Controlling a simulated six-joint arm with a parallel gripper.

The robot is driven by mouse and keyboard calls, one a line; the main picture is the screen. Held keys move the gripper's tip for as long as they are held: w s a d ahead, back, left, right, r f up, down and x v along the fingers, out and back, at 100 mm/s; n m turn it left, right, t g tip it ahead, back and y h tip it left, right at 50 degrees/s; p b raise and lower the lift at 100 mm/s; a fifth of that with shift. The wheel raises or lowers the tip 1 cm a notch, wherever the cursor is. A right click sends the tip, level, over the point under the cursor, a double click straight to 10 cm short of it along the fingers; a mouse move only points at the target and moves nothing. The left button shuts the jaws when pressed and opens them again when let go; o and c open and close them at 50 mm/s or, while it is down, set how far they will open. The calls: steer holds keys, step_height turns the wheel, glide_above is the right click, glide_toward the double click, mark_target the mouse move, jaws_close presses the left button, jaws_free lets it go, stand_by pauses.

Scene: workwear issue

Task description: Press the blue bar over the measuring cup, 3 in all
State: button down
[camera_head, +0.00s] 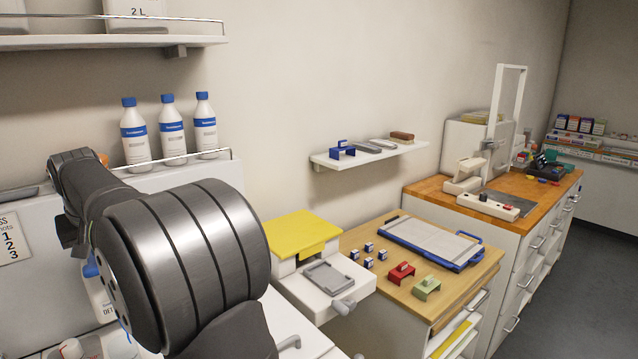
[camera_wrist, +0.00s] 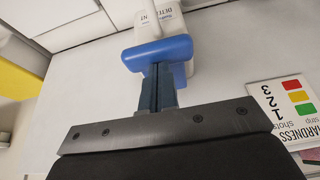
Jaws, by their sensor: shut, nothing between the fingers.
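The blue bar (camera_wrist: 160,52) is on the front of a white dispenser (camera_wrist: 158,14) with printed lettering, in the upper middle of the wrist view. My gripper (camera_wrist: 157,72) is shut and empty. Its fingertips overlap the bar's near edge in that view; I cannot tell whether they touch it. In the head view, part of the blue bar (camera_head: 90,268) and of the white dispenser (camera_head: 101,300) shows at the left behind my arm, which hides my gripper. I cannot make out the measuring cup for certain in either view.
A hardness strip card (camera_wrist: 290,108) with coloured squares is on the panel beside the dispenser. Several white containers stand low at the left, including one (camera_head: 72,348). Three blue-capped bottles (camera_head: 172,130) stand on a ledge above. A yellow-lidded device (camera_head: 305,232) is right of my arm.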

steer(key=shift+f, duration=0.65)
steer(key=shift+r, duration=1.5)
